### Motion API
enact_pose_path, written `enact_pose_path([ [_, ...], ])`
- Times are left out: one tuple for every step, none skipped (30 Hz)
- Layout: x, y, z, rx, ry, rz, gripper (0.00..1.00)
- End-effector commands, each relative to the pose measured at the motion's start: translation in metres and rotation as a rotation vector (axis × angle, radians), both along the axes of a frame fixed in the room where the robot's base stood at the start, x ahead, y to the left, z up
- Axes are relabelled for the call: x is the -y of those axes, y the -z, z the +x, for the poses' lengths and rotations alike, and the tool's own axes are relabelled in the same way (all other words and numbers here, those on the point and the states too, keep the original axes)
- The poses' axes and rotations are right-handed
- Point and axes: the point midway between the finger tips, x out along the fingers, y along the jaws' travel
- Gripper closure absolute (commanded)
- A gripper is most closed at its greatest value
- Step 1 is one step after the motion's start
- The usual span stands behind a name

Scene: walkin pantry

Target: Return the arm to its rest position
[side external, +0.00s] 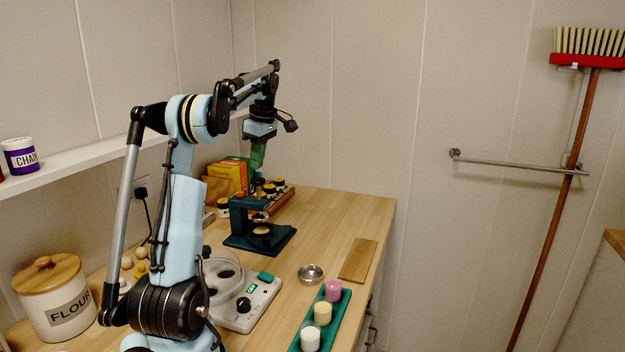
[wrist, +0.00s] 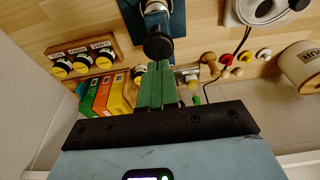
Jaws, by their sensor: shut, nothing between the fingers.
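My gripper (side external: 258,168) hangs from the raised arm above the back part of the wooden counter (side external: 340,215). Its green fingers point down, behind and above the dark teal press-like stand (side external: 262,243). In the wrist view my gripper (wrist: 157,68) shows its green fingers together, with nothing between them. The stand's black round knob (wrist: 158,46) appears just beyond the fingertips. I cannot tell whether they touch it.
A rack of small jars (wrist: 82,60) and upright boxes (wrist: 104,95) stand near the wall. A white appliance (side external: 245,300), metal bowl (side external: 311,273), wooden board (side external: 358,260) and green tray (side external: 321,321) with coloured cylinders lie nearer. A flour canister (side external: 55,300) stands left, below a shelf (side external: 90,157).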

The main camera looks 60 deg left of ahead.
Motion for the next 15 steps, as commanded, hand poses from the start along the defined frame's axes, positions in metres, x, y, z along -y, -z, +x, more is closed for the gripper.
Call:
enact_pose_path([
  [0.000, 0.000, 0.000, 0.000, 0.000, 0.000, 1.00],
  [0.000, 0.000, 0.000, 0.000, 0.002, 0.000, 1.00],
  [0.002, 0.000, 0.002, 0.001, 0.012, 0.001, 1.00],
  [0.005, -0.001, 0.004, 0.003, 0.024, 0.002, 1.00],
  [0.008, -0.001, 0.008, 0.005, 0.045, 0.002, 1.00],
  [0.015, -0.002, 0.013, 0.009, 0.086, 0.005, 1.00],
  [0.022, -0.003, 0.019, 0.015, 0.125, 0.009, 1.00],
  [0.031, -0.005, 0.026, 0.020, 0.173, 0.013, 1.00],
  [0.044, -0.006, 0.035, 0.027, 0.249, 0.018, 1.00],
  [0.056, -0.007, 0.043, 0.034, 0.314, 0.026, 1.00],
  [0.069, -0.008, 0.051, 0.041, 0.384, 0.031, 1.00],
  [0.087, -0.009, 0.060, 0.051, 0.479, 0.041, 1.00],
  [0.101, -0.009, 0.067, 0.058, 0.553, 0.049, 1.00],
  [0.115, -0.009, 0.073, 0.065, 0.626, 0.058, 1.00],
  [0.134, -0.008, 0.079, 0.073, 0.722, 0.071, 1.00],
])
